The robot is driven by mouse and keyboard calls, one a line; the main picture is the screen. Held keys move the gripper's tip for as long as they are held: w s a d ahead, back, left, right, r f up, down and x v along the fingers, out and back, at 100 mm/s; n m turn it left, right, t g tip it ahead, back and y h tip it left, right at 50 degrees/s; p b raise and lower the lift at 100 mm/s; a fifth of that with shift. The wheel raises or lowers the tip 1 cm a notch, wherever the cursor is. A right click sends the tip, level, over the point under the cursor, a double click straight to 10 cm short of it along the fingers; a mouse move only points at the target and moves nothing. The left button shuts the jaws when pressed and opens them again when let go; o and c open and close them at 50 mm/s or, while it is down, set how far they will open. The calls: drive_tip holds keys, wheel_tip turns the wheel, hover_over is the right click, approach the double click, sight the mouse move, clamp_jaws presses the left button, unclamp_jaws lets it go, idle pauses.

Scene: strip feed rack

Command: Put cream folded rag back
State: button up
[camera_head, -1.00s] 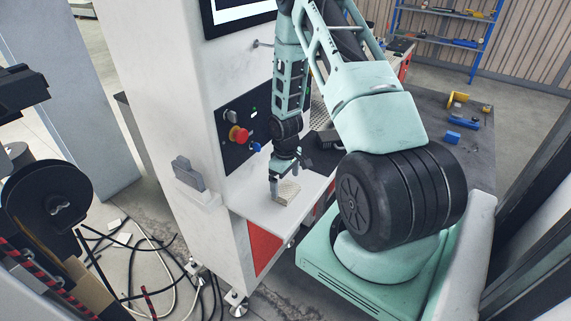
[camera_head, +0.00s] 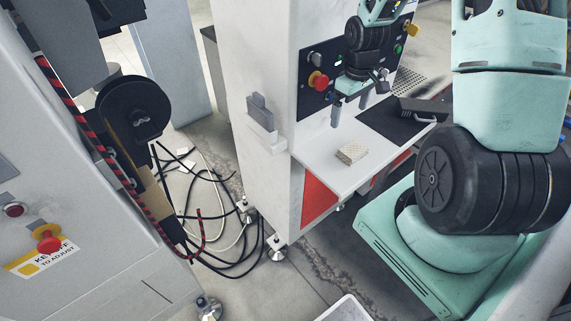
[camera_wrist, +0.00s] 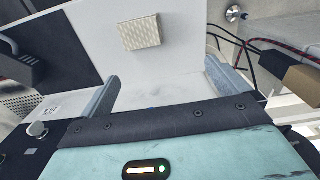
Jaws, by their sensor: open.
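The cream folded rag (camera_head: 352,153) lies flat on the white shelf (camera_head: 318,163) near its front edge. In the wrist view the rag (camera_wrist: 141,34) lies beyond the fingertips, with clear white surface between. My gripper (camera_head: 350,108) is open and empty, its two fingers apart in front of the control panel, above and behind the rag and not touching it. Both fingers also show in the wrist view (camera_wrist: 166,88), one at each side.
A dark mat (camera_head: 388,124) with a black handled item (camera_head: 419,111) lies right of the rag. A red button (camera_head: 318,81) is on the control panel close to my gripper. Loose cables (camera_head: 215,205) cover the floor at left. A white bin (camera_head: 345,309) stands at the bottom.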

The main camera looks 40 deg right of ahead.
drive_tip(key=s+a+r+n, duration=0.15)
drive_tip(key=a+r, duration=0.35)
drive_tip(key=a, duration=0.7)
drive_tip(key=s+a+r+n, duration=0.15)
drive_tip(key=a+r, duration=0.25)
drive_tip(key=a, duration=0.8)
drive_tip(key=s+a+r+n, duration=0.1)
drive_tip(key=s+a+r, duration=0.1)
drive_tip(key=s+a, duration=0.4)
drive_tip(key=s+a+r+n, duration=0.2)
drive_tip(key=s+a+r, duration=0.1)
drive_tip(key=s+a, duration=0.4)
drive_tip(key=s, duration=0.2)
drive_tip(key=shift+s+r+y, duration=0.15)
drive_tip(key=shift+s+y, duration=0.15)
drive_tip(key=shift+s, duration=0.1)
